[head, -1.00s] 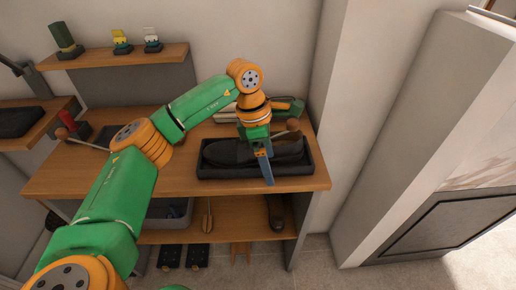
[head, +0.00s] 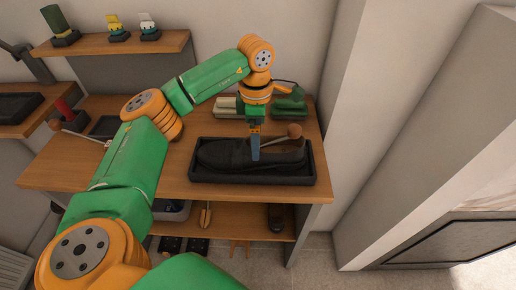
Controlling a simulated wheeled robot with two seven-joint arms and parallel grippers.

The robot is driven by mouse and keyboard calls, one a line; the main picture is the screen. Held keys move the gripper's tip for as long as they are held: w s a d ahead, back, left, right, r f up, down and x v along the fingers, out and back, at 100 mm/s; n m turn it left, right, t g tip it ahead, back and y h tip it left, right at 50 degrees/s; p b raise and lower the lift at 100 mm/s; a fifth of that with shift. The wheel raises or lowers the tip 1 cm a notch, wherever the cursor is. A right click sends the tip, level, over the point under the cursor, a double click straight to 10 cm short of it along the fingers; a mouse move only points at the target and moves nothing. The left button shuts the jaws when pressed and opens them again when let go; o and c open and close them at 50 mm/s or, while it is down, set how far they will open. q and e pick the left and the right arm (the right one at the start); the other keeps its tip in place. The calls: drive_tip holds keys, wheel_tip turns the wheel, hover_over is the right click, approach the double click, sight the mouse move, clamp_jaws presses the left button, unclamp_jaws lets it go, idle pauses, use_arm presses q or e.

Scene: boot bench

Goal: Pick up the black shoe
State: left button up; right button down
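The black shoe (head: 222,153) lies lengthwise in a black tray (head: 240,177) on the bench top, with its toe end to the left. A rod with a round wooden knob (head: 294,130) shows at its right end. My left gripper (head: 255,158) points down over the middle of the shoe, its blue-grey finger in front of part of it. The finger is seen edge-on, so I cannot tell whether it is open or touching the shoe. My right gripper is not in view.
Behind the tray are a green item (head: 289,104) and a pale item (head: 229,106). Another knobbed rod and a dark tray (head: 105,126) are at left. A wall stands close to the bench's right. The lower shelf (head: 235,217) holds a bin and a dark shoe (head: 276,217).

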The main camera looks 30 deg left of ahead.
use_arm(q)
drive_tip(key=f, duration=0.1)
drive_tip(key=f+p, duration=0.1)
drive_tip(key=f, duration=0.2)
drive_tip(key=shift+s+a, duration=0.3)
drive_tip(key=shift+s, duration=0.1)
drive_tip(key=shift+w+f, duration=0.25)
drive_tip(key=shift+r, duration=0.1)
drive_tip(key=c, duration=1.5)
